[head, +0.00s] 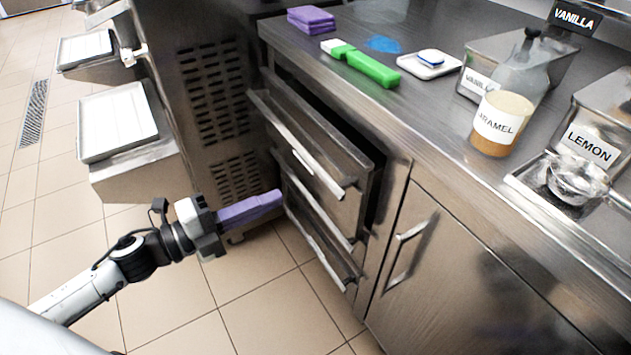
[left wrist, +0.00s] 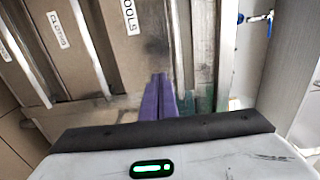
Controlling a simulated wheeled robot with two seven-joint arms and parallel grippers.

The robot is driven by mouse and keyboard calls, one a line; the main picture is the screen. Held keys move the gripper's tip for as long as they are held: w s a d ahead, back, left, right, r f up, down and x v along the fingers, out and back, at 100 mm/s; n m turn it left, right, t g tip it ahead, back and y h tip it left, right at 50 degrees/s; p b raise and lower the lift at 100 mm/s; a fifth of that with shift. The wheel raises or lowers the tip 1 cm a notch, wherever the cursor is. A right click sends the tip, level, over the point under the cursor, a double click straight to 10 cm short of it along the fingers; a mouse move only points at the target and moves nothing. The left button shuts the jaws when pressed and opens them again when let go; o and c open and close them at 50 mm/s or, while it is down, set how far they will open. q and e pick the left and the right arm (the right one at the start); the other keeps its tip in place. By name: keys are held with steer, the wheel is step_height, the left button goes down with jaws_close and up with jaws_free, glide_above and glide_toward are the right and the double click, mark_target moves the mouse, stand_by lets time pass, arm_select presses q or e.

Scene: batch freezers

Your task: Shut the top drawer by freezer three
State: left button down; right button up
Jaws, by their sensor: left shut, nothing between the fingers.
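The top drawer (head: 303,152) of the steel drawer stack stands pulled out from under the counter, with a dark gap behind its front and a long bar handle. My left gripper (head: 264,203) is shut and empty, its purple fingers together and pointing right toward the drawer fronts. It is left of the stack and appears lower than the top drawer's handle. In the left wrist view the purple fingers (left wrist: 158,100) are in front of drawer fronts, one with a label reading TOOLS (left wrist: 130,17). I cannot tell whether they touch anything. My right gripper is not in view.
Machines with trays (head: 118,122) stand left; tiled floor is clear.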

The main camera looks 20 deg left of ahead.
mark_target(331, 174)
arm_select(q)
steer(key=x, duration=1)
steer(key=shift+w+d+b, duration=0.2)
steer(key=shift+w+b, duration=0.1)
steer(key=shift+b, duration=0.05)
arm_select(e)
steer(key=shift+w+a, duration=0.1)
arm_select(q)
steer(key=shift+w, duration=0.15)
